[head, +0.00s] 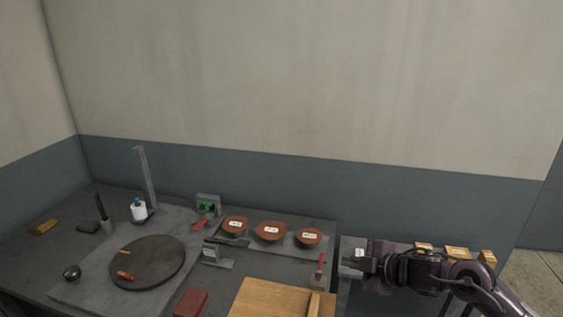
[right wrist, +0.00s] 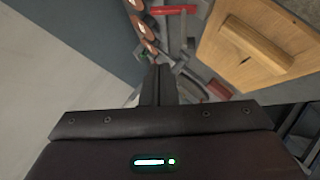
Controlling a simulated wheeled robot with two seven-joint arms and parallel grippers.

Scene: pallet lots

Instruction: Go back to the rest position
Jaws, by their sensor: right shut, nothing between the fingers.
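My right gripper (head: 350,262) reaches in from the lower right in the head view, over the right end of the table and a small grey side surface. Its dark fingers (right wrist: 158,84) are closed together with nothing between them in the right wrist view. My left gripper does not show in either view. A wooden board (head: 268,299) lies at the table's front right, left of the right gripper, and it also shows in the right wrist view (right wrist: 225,65). A red-handled tool (head: 320,268) stands between the board and the gripper.
Three brown bowls (head: 270,232) with white labels stand at the table's back. A dark round disc (head: 150,262) lies on a grey slab at left, near a tall grey post (head: 146,180). Several wooden blocks (head: 456,252) sit behind my right arm. A dark red block (head: 191,303) lies at the front.

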